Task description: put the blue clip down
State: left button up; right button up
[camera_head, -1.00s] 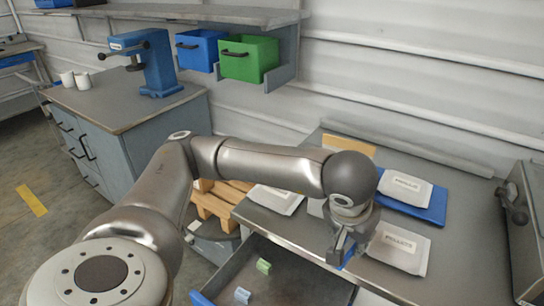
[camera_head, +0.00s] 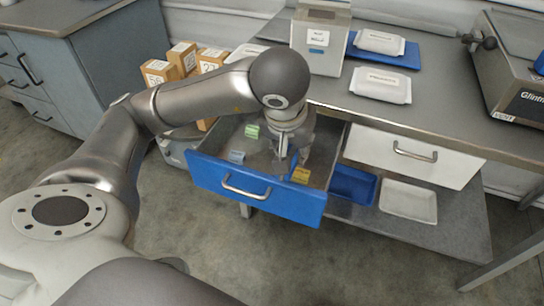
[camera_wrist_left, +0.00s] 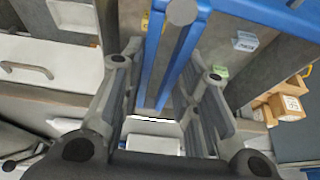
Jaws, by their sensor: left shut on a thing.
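The blue clip (camera_wrist_left: 158,50) shows in the left wrist view as long blue bars between my left gripper's fingers. My left gripper (camera_head: 287,166) is shut on it and points down over the open drawer with a blue front (camera_head: 255,192). In the head view the clip is mostly hidden by the gripper. I cannot tell whether it touches the drawer floor. In the drawer lie a green piece (camera_head: 252,131) and a pale blue piece (camera_head: 237,156) to the left, and a yellow piece (camera_head: 301,175) just right of the fingers. My right gripper is not in view.
The worktop (camera_head: 440,110) behind carries a grey box-shaped unit (camera_head: 320,40) and white packs (camera_head: 381,85). A white drawer (camera_head: 412,155) is right of the open one. Cardboard boxes (camera_head: 160,74) stand to the left. The drawer's middle floor is partly free.

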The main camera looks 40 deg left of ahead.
pick_arm(q)
jog(key=w+a+f+b, duration=0.1)
jog(key=w+a+f, duration=0.3)
jog(key=a, duration=0.1)
jog(key=w+a+f, duration=0.4)
jog(key=w+f, duration=0.1)
jog(key=shift+a+f+b, duration=0.1)
jog(key=shift+a+b, duration=0.25)
jog(key=shift+a, duration=0.05)
jog(key=shift+w+a+f, duration=0.1)
jog(key=shift+a+f, duration=0.05)
jog(key=shift+f, duration=0.15)
notch_tip(320, 180, down, 3)
jog(key=shift+w+a+f, duration=0.1)
jog(key=shift+f, duration=0.1)
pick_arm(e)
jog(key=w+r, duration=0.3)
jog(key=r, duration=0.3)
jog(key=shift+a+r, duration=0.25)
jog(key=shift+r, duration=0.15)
pick_arm(q)
jog(key=shift+b, duration=0.3)
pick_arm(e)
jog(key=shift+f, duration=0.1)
pick_arm(q)
jog(key=shift+f, duration=0.1)
